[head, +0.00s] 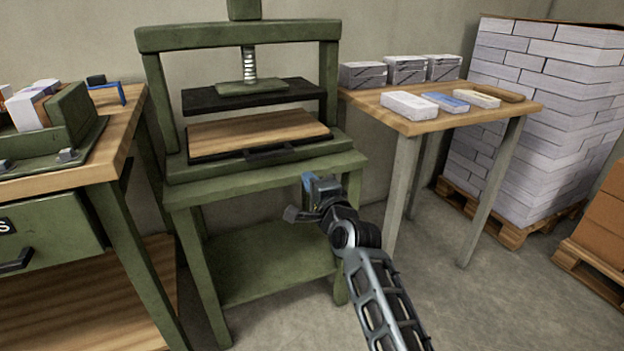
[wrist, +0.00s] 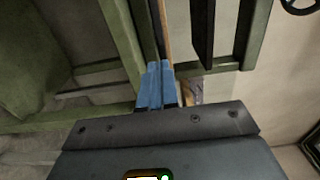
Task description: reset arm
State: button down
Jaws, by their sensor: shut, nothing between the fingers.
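My gripper (head: 307,180) is in front of the green press at its right front corner, in the head view. Its blue fingers are together and empty, and they show again in the wrist view (wrist: 155,85). My arm reaches up to it from the bottom right of the head view. The green press (head: 264,185) stands on its own green stand, with a wooden board (head: 255,133) on its bed below a dark raised plate (head: 250,95). I cannot tell how far the fingertips are from the press.
A wooden table (head: 425,122) at right holds grey stacks (head: 407,70), a white block (head: 408,105) and a blue one (head: 446,102). A workbench (head: 65,180) with a green fixture stands at left. A tall paper stack (head: 540,110) sits on a pallet at the back right. Floor is open at bottom right.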

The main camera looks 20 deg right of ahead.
jog(key=s+f+n+g, duration=0.1)
jog(key=s+f+n, duration=0.3)
jog(key=s, duration=0.9)
jog(key=s+d+f+n, duration=0.1)
jog(key=s+f+n, duration=0.25)
jog(key=s, duration=0.95)
jog(key=s+f+n+g, duration=0.1)
jog(key=s+f+n, duration=0.35)
jog(key=s, duration=0.85)
jog(key=s+a+r+n, duration=0.1)
jog(key=s+r+n, duration=0.15)
jog(key=s, duration=0.45)
jog(key=s+a+r+n+g, duration=0.1)
jog(key=s+a+r, duration=0.1)
jog(key=s+r, duration=0.3)
jog(key=s+a+r+n, duration=0.1)
jog(key=s+r+n, duration=0.15)
jog(key=s, duration=0.55)
notch_tip(320, 180, up, 14)
jog(key=p, duration=1.2)
jog(key=shift+f+p, duration=0.25)
jog(key=shift+p, duration=0.15)
